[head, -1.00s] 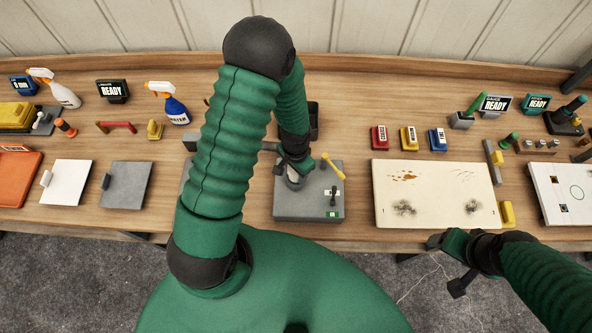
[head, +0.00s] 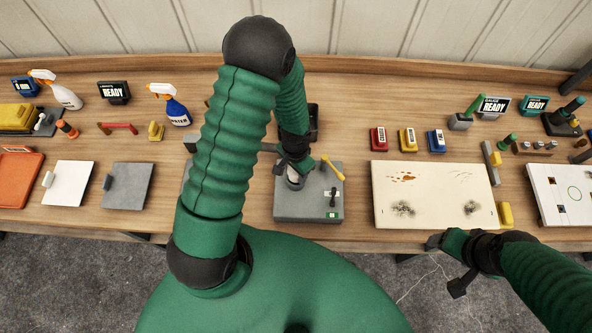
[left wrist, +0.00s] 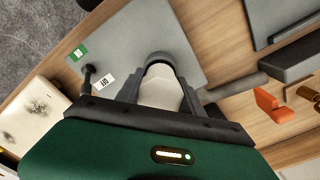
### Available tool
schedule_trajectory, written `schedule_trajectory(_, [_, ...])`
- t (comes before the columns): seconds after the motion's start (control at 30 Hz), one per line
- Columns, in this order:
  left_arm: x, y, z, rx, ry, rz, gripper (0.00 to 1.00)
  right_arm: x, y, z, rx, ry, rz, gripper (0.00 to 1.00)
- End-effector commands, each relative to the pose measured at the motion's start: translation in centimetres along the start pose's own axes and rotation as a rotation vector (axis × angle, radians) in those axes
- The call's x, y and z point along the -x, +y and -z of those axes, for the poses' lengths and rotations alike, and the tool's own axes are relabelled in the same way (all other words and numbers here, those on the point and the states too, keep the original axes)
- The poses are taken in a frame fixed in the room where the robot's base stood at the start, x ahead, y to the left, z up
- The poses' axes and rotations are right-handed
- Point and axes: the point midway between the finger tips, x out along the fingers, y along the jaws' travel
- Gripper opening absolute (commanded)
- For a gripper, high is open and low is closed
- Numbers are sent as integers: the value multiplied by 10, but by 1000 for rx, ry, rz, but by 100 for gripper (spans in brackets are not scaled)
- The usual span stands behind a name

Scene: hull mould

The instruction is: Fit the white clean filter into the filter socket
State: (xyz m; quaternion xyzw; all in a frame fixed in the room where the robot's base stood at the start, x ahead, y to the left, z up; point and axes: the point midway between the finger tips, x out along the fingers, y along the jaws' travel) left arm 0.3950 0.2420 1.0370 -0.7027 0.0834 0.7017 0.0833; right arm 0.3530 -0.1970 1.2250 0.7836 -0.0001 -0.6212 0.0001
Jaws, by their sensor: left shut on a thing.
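My left gripper (head: 294,180) is shut on the white filter (left wrist: 161,92), one dark finger on each side of it. In the left wrist view the filter's far end meets a dark round rim (left wrist: 160,62) on the grey socket block (left wrist: 122,38). I cannot tell how deep the filter sits in it. In the head view the grey socket block (head: 309,205) carries a yellow lever (head: 333,167) and a small black lever (head: 333,197). My arm partly hides the filter there. My right gripper (head: 437,242) hangs near the table's front edge, away from the block; its jaws are unclear.
A stained cream board (head: 435,195) lies right of the block. Red (head: 379,139), yellow (head: 408,140) and blue (head: 437,141) boxes stand behind it. Grey (head: 128,186) and white (head: 68,183) panels lie left. Some bare wood is free between the block and the cream board.

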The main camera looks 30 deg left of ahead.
Motion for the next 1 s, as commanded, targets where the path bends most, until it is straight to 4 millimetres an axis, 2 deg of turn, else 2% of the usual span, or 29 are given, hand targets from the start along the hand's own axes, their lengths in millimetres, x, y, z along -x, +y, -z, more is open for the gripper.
schedule_trajectory(1.0, [-12,0,0,0,0,0,4,-8,0,-2,0,0,0,71])
